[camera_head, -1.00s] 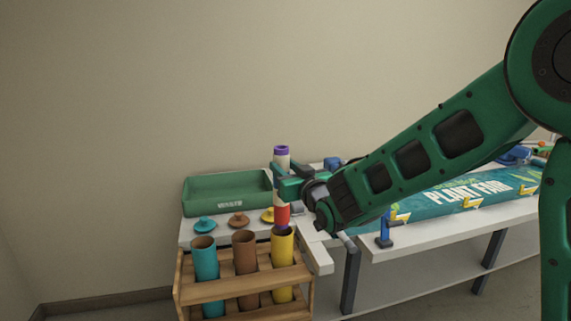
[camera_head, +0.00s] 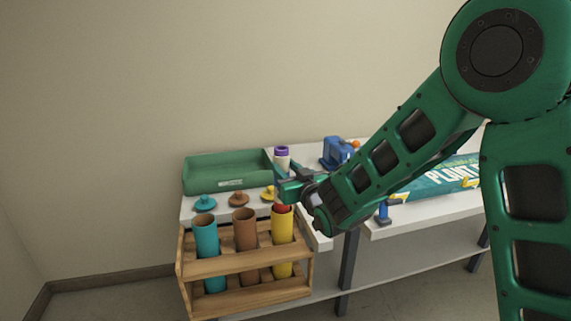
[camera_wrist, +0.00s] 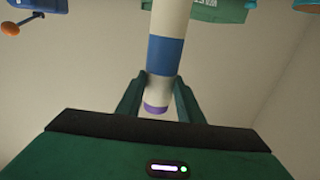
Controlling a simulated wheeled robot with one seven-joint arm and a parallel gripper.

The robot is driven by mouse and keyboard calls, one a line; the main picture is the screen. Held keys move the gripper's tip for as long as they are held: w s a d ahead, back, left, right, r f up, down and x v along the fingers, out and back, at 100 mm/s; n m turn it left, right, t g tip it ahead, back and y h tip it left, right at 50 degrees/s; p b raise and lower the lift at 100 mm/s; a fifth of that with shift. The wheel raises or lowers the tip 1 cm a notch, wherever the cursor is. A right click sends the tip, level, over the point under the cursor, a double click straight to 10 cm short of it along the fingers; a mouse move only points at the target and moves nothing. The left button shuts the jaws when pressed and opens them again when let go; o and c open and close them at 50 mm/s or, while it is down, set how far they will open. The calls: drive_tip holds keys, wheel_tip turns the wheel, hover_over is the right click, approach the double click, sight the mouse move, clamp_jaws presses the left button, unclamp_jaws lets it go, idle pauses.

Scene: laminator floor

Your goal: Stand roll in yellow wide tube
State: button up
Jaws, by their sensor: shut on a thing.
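My gripper (camera_head: 284,184) is shut on the roll (camera_head: 282,154), a slim white cylinder with a purple top end and a red band low down. The roll is upright above the yellow wide tube (camera_head: 283,240) in the wooden rack. Its red part shows at the tube's mouth, and its lower end is hidden, seemingly inside the tube. In the wrist view the roll (camera_wrist: 166,55) runs between my fingers (camera_wrist: 157,98), with a blue band and a purple end showing.
Teal (camera_head: 206,240) and brown (camera_head: 245,230) tubes stand left of the yellow one in the wooden rack (camera_head: 245,265). Lids, including a teal one (camera_head: 205,203), lie on the table behind. A green tray (camera_head: 225,173) stands further back. A banner (camera_head: 445,178) lies to the right.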

drive_tip(key=shift+w+d+f, duration=0.1)
drive_tip(key=shift+f, duration=3.1)
drive_tip(key=shift+w+f, duration=0.1)
drive_tip(key=shift+f, duration=3.1)
drive_tip(key=o, duration=1.9)
drive_tip(key=shift+o, duration=0.2)
